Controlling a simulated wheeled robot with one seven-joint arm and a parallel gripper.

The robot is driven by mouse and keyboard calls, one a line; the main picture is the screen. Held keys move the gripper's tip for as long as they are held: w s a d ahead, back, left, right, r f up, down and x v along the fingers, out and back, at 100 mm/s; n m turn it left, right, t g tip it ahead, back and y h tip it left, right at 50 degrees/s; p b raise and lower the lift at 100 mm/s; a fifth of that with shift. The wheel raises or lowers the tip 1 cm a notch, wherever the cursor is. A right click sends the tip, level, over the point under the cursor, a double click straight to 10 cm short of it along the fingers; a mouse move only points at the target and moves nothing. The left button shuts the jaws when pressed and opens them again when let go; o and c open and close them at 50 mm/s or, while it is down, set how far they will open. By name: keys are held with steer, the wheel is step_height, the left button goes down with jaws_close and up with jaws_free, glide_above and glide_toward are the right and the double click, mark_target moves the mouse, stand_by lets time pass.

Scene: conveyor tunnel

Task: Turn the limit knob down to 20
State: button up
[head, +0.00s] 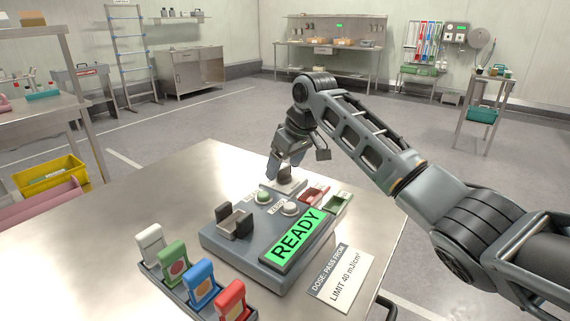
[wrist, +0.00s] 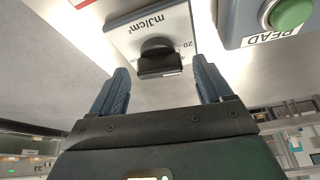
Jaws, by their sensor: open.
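The limit knob is a dark round knob with a bar grip (wrist: 158,58) on a white plate (wrist: 120,38) marked "mJ/cm²" and "20" in the wrist view. In the head view the knob (head: 284,174) shows just under my gripper, behind the control box. My gripper (wrist: 161,85) is open, its two blue-grey fingers on either side of the knob's line and apart from it. In the head view my gripper (head: 284,168) points down over the knob and partly hides it. Which mark the knob points to is hard to tell.
The control box has a green "READY" display (head: 297,237), a green button (head: 264,197), a white button (head: 290,208) and a black holder (head: 234,221). A rack with coloured tabs (head: 200,282) and a card reading "LIMIT 40 mJ/cm²" (head: 342,277) lie in front. The steel table's left side is clear.

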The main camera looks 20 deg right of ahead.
steer(key=shift+r, duration=0.15)
steer(key=v, duration=0.7)
steer(key=shift+s+r, duration=0.15)
steer(key=shift+r, duration=0.1)
